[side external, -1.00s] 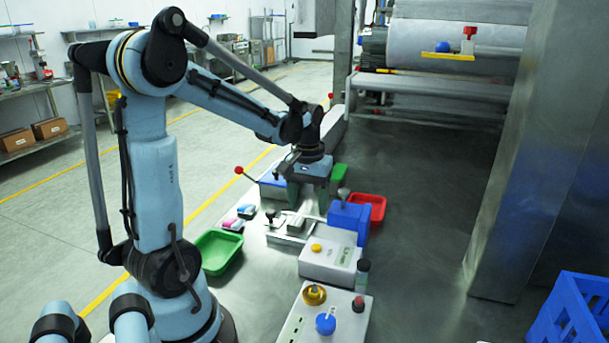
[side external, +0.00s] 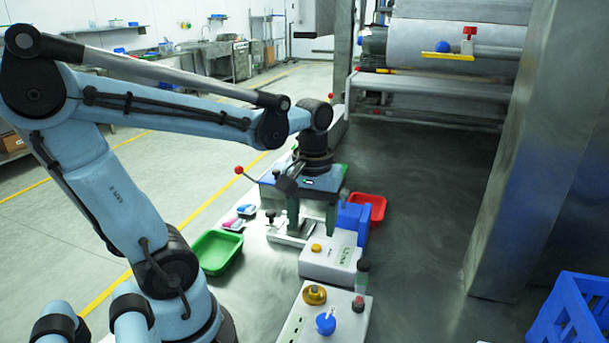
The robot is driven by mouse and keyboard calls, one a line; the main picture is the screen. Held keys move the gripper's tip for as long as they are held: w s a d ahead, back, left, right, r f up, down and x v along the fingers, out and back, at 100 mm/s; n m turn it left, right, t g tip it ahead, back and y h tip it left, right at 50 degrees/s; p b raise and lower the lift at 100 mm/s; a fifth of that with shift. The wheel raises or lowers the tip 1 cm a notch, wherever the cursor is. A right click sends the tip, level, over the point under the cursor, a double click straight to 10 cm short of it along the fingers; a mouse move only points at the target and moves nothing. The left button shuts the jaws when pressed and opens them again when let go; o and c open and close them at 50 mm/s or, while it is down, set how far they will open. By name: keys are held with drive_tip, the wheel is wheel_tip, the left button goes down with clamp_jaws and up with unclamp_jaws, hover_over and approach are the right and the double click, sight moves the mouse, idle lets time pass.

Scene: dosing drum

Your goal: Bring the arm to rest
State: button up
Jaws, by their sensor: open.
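My gripper (side external: 311,222) is in the middle of the side external view, pointing down over the work table (side external: 428,240). Its two dark green fingers are apart, with nothing seen between them. It is above or just behind a small metal fixture (side external: 290,238) and left of a blue block (side external: 352,220). Whether the fingers touch anything cannot be told. My wrist and gripper hide part of the blue block and the area behind it.
A green tray (side external: 217,268) lies left of the fixture and a red tray (side external: 378,206) behind the blue block. A white box with a yellow button (side external: 325,262) and a control panel (side external: 292,330) stand in front. A red-knobbed lever (side external: 239,171) rises at left.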

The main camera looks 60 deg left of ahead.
drive_tip(key=s+d+f, duration=0.1)
drive_tip(key=s+d, duration=0.2)
drive_tip(key=s, duration=0.2)
drive_tip(key=shift+f, duration=0.4)
drive_tip(key=shift+d, duration=0.1)
idle(0.5)
